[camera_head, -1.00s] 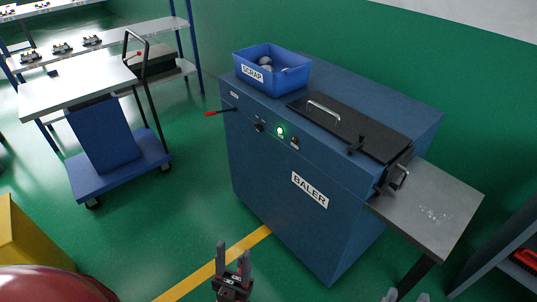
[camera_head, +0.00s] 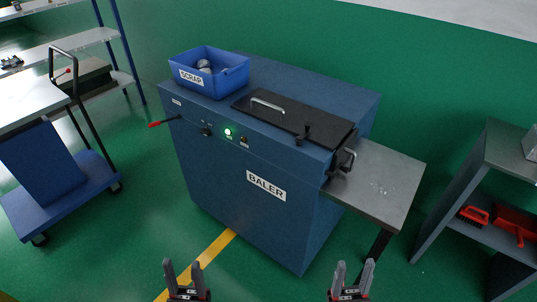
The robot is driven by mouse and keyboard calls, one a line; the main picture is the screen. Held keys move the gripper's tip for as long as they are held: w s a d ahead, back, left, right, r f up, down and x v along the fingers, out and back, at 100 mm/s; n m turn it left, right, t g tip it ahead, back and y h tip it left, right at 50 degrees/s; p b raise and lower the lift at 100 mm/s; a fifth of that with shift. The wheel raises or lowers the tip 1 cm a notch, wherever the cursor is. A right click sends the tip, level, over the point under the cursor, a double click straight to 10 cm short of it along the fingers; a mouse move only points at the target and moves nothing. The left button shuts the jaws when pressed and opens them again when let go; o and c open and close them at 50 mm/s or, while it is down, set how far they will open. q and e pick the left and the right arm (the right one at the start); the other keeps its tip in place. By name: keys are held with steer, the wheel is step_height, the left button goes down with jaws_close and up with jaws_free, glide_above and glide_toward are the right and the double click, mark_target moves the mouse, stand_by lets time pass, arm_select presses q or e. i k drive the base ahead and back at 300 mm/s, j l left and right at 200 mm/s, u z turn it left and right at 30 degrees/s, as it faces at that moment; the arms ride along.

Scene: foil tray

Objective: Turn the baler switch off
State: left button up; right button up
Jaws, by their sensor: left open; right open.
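The blue baler (camera_head: 235,190) stands in the middle of the head view with a white BALER label. Its upper front panel has a dark switch knob (camera_head: 206,131), a lit green lamp (camera_head: 228,132) and another small dark control (camera_head: 244,140). A lever with a red grip (camera_head: 155,124) sticks out at the left. The black lid (camera_head: 295,118) lies closed on top. My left gripper (camera_head: 183,270) is open and empty, low in front of the baler. My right gripper (camera_head: 351,270) is open and empty, further right. Both are apart from the baler.
A blue SCRAP bin (camera_head: 222,85) sits on the baler's top left. A grey side table (camera_head: 390,185) adjoins its right. A blue cart (camera_head: 60,195) stands left, a grey shelf (camera_head: 508,150) right. Green floor before the baler is clear.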

mark_target(206, 132)
steer(key=i+j+u, duration=0.1)
steer(key=i+j, duration=0.25)
steer(key=j, duration=0.25)
steer(key=i+j+u, duration=0.1)
steer(key=i+j, duration=0.25)
steer(key=j, duration=0.25)
steer(key=i+j+u, duration=0.1)
steer(key=i+j, duration=0.25)
steer(key=j, duration=0.2)
steer(key=i+j+u, duration=0.1)
steer(key=i+j, duration=0.3)
steer(key=j, duration=0.15)
